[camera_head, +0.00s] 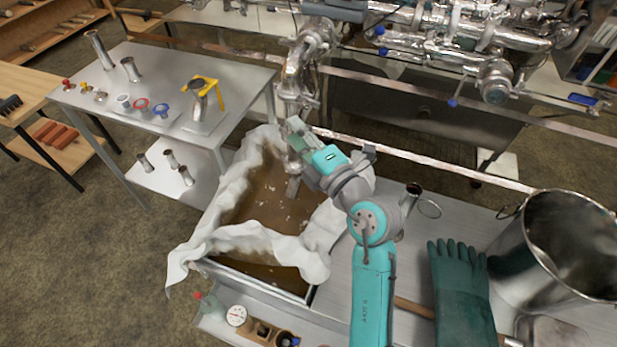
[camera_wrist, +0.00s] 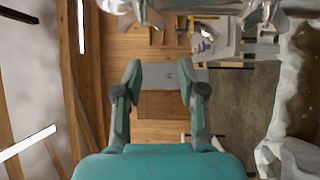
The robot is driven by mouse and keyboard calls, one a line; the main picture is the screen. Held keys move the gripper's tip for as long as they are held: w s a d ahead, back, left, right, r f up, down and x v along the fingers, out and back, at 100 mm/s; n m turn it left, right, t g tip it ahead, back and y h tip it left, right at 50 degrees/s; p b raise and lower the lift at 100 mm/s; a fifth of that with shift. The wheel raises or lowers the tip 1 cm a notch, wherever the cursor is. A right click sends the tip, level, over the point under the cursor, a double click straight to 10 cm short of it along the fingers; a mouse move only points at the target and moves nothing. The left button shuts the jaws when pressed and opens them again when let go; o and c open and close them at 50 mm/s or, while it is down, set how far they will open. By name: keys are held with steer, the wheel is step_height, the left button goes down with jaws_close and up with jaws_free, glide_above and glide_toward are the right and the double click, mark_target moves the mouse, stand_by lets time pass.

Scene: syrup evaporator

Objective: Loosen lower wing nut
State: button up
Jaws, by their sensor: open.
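My gripper (camera_head: 296,138) is beside the vertical steel pipe (camera_head: 297,88) that comes down over the cloth-lined tank. In the wrist view my gripper (camera_wrist: 160,76) is open, its two fingers apart with nothing between them. Shiny metal fittings (camera_wrist: 132,10) run along the top edge of the wrist view, beyond the fingertips. I cannot make out the lower wing nut in either view; it is small, or hidden by my gripper and arm in the head view.
The tank (camera_head: 268,278) with white cloth and brown liquid lies below. A steel table (camera_head: 205,68) with fittings stands at left. Green gloves (camera_head: 462,290) and a large steel pot (camera_head: 510,265) are at right. Pipes and a horizontal rail (camera_head: 430,162) run behind.

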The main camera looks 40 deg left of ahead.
steer(key=w+d+r+m+t, duration=0.9)
steer(key=r+m+t, duration=0.35)
steer(key=m, duration=0.25)
steer(key=w+d+f+m+h, duration=0.8)
steer(key=w+f+m+h, duration=0.45)
steer(key=m, duration=0.65)
steer(key=a+f+m+g, duration=0.2)
steer(key=a+f+g, duration=0.2)
steer(key=f+g, duration=0.4)
steer(key=s+a+f+n+g+y, duration=0.25)
steer(key=s+a+g, duration=0.2)
steer(key=s, duration=0.35)
steer(key=s+a+f+n+g+y, duration=0.1)
steer(key=s+a+f+g+y, duration=0.25)
steer(key=s+g, duration=0.35)
steer(key=shift+t+h, duration=0.3)
steer(key=shift+h, duration=0.15)
steer(key=x, duration=0.6)
steer(key=f+x, duration=0.1)
steer(key=x, duration=0.2)
steer(key=shift+s+f, duration=0.2)
steer(key=shift+s, duration=0.15)
